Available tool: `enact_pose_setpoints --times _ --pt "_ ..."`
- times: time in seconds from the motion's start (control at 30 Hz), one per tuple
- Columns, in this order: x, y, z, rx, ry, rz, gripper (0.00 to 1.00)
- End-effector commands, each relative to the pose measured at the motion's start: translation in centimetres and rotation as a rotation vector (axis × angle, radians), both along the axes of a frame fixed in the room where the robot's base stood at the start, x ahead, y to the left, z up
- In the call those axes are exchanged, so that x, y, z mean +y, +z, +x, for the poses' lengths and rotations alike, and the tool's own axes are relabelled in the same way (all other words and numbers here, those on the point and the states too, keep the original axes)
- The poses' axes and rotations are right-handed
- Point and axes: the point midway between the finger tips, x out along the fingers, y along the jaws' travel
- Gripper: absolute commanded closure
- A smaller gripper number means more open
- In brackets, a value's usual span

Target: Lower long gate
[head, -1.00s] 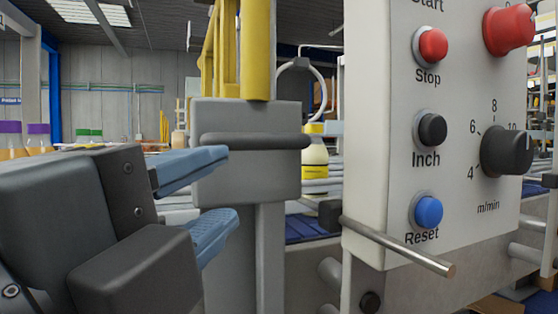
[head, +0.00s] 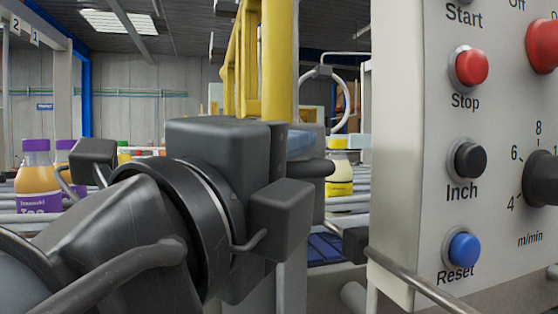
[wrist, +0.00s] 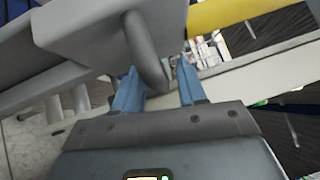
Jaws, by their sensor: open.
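The long gate is a yellow barred frame (head: 277,60); a yellow bar (wrist: 235,12) also crosses the top right of the wrist view. A dark grey round handle (head: 318,168) sticks out to the right of my wrist in the head view. In the wrist view the handle (wrist: 146,50) runs from its grey block (wrist: 85,22) down toward the gap between my blue fingers. My gripper (wrist: 158,88) is open, one finger on each side of the handle's end. My wrist hides most of the fingers and the grey block in the head view.
A white control panel (head: 408,150) stands close on the right, with Stop, Inch and Reset buttons. Purple-capped bottles (head: 37,180) stand on the conveyor at left; a yellow bottle (head: 340,175) stands behind the handle.

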Motion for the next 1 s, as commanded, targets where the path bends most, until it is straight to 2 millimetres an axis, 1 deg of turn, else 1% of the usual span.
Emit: enact_pose_setpoints --times 0.2,0.63,1.0 --pt "-0.01 -0.03 0.03 0.000 0.000 0.000 0.59" --pt "-0.01 -0.03 0.01 0.000 0.000 0.000 1.00" --pt "-0.01 -0.02 0.00 0.000 0.000 0.000 1.00"
